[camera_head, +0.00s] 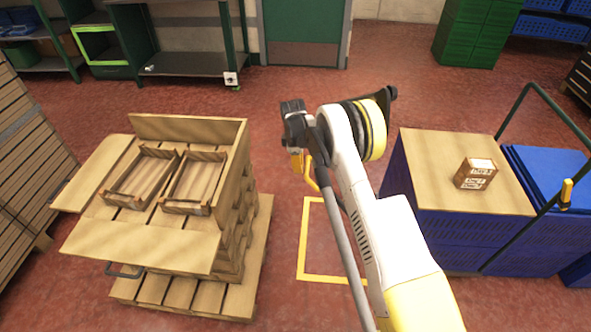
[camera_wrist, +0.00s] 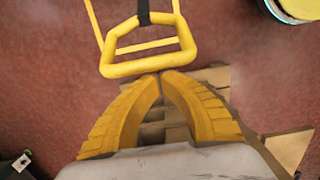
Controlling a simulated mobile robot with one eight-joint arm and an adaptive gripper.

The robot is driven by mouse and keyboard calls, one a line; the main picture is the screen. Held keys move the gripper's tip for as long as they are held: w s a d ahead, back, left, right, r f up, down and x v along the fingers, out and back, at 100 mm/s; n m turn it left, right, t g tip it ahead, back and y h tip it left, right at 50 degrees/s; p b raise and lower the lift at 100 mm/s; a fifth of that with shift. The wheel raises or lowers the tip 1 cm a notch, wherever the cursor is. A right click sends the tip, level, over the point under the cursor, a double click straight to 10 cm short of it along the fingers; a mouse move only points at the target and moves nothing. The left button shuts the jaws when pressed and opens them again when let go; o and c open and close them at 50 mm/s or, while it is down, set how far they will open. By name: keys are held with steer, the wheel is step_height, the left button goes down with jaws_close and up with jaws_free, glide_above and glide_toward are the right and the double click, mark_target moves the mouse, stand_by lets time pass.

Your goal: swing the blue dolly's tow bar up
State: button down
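In the head view my gripper (camera_head: 297,163) hangs over the aisle, and a yellow bar (camera_head: 313,178) shows partly behind my arm. The blue dolly itself is not clearly visible; my arm covers part of the aisle.
A wooden pallet stack (camera_head: 150,238) with two small wooden crates stands left. Blue crates (camera_head: 470,232) under a board (camera_head: 440,160) carrying a small box (camera_head: 476,173) stand right, beside a dark green rail (camera_head: 530,125). A yellow square (camera_head: 303,240) marks the floor between them.

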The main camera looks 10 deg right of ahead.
steer(key=s+d+r+y+p, duration=0.1)
steer(key=s+d+r, duration=0.3)
steer(key=d, duration=0.9)
steer(key=s+d+r+t+y+p, duration=0.1)
steer(key=s+d+r, duration=0.3)
steer(key=d, duration=0.9)
steer(key=s+d+r+y+p, duration=0.2)
steer(key=s+d+r, duration=0.3)
steer(key=d, duration=0.8)
steer(key=shift+d+r+p, duration=0.2)
steer(key=shift+r+p, duration=0.2)
steer(key=shift+p, duration=0.3)
steer(key=p+v, duration=0.3)
steer(key=v, duration=0.6)
steer(key=shift+a+r, duration=0.3)
steer(key=shift+r, duration=0.05)
steer(key=shift+w, duration=0.1)
